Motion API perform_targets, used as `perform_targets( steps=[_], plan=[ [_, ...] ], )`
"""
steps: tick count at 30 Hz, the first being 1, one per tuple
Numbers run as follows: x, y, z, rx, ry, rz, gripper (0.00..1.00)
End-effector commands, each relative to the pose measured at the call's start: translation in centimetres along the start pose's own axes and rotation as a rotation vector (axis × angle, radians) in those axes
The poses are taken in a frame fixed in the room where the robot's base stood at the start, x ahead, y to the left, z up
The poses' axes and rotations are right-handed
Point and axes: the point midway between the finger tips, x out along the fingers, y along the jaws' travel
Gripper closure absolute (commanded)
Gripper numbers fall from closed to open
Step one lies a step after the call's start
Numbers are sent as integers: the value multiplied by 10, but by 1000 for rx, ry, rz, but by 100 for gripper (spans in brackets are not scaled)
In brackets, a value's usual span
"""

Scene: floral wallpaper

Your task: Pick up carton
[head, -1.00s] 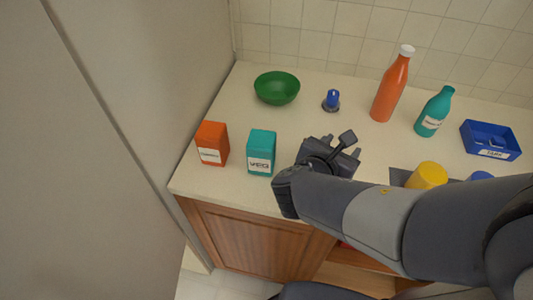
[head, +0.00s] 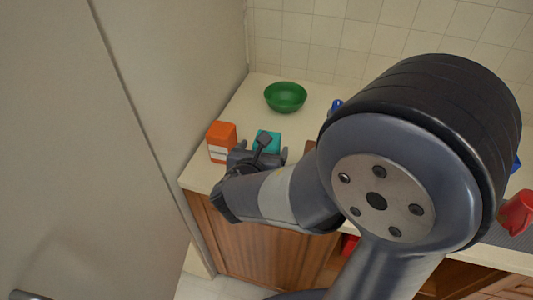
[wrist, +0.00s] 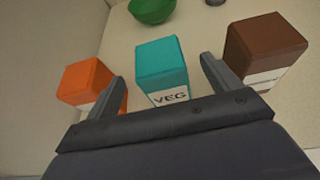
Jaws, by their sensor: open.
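Three cartons stand on the counter. The teal carton labelled VEG (wrist: 163,68) is in the middle of the wrist view, and its top shows in the head view (head: 267,138) behind my gripper. The orange carton (head: 221,140) is to its left, also in the wrist view (wrist: 86,83). The brown carton (wrist: 263,48) is to its right, mostly hidden by my arm in the head view. My gripper (wrist: 162,72) is open and empty, its fingers either side of the teal carton in the picture. I cannot tell whether they touch it.
A green bowl (head: 285,97) sits behind the cartons. The left finger appears close to the orange carton and the right finger close to the brown one. A tall grey panel (head: 180,90) borders the counter's left end. My arm hides much of the counter's right side.

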Motion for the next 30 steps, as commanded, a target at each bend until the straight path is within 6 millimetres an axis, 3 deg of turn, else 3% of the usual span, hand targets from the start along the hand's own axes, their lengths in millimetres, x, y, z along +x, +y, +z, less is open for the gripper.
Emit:
perform_targets(
  steps=[5, 15, 24, 30],
  plan=[
    [10, 0, 0, 1, 1, -1, 15],
    [52, 2, -3, 0, 1, -2, 15],
    [56, 2, -3, 1, 0, 1, 15],
    [55, 2, -3, 1, 0, 1, 32]
  ],
)
